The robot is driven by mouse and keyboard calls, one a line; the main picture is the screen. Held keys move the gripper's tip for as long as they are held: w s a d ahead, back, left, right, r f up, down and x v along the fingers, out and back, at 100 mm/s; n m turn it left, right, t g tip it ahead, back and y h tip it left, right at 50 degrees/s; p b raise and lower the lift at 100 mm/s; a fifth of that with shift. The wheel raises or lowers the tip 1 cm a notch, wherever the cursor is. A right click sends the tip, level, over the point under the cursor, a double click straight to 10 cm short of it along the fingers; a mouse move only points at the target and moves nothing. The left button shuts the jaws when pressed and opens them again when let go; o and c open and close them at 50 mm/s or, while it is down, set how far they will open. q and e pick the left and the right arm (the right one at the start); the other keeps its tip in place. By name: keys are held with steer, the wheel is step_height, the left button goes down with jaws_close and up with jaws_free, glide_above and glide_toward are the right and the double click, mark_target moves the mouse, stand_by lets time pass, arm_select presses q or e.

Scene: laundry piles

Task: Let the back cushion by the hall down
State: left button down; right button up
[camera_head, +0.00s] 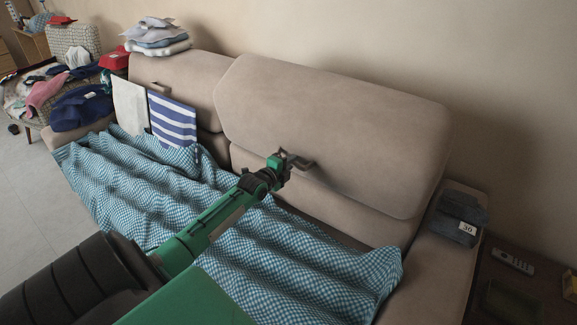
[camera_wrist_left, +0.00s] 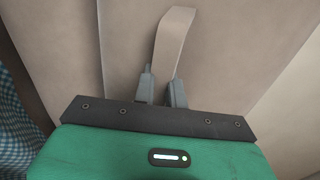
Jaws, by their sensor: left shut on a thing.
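The large beige back cushion (camera_head: 335,130) stands upright against the sofa back on the right. A second back cushion (camera_head: 180,82) stands to its left; I cannot tell which is by the hall. My left gripper (camera_head: 294,162) is at the lower front of the large cushion. In the left wrist view, its fingers (camera_wrist_left: 163,90) are shut on a tan strap (camera_wrist_left: 173,45) against beige upholstery. The strap's lower end is hidden between the fingers. My right gripper is not in view.
A blue checked blanket (camera_head: 270,240) covers the seat. Folded clothes (camera_head: 157,38) lie on the left cushion, with a striped towel (camera_head: 172,122) hanging in front. Dark folded jeans (camera_head: 458,215) marked 30 rest on the right armrest. A remote (camera_head: 513,261) lies beyond it.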

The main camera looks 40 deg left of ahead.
mark_target(299, 153)
arm_select(q)
steer(key=shift+w+a+r+b, duration=0.1)
steer(key=shift+w+r+b, duration=0.1)
steer(key=shift+w, duration=0.6)
steer(key=shift+w+r+b, duration=0.15)
steer(key=shift+w+b, duration=0.1)
steer(key=shift+w, duration=0.55)
steer(key=shift+w+a+r+b, duration=0.1)
steer(key=shift+w+r+b, duration=0.1)
steer(key=shift+w, duration=0.6)
steer(key=shift+w+r+b, duration=0.1)
steer(key=shift+w+b, duration=0.4)
steer(key=shift+w, duration=0.5)
steer(key=c, duration=1.6)
jaws_free()
steer(key=shift+o, duration=1)
steer(key=shift+a+r, duration=0.1)
steer(key=shift+r, duration=0.2)
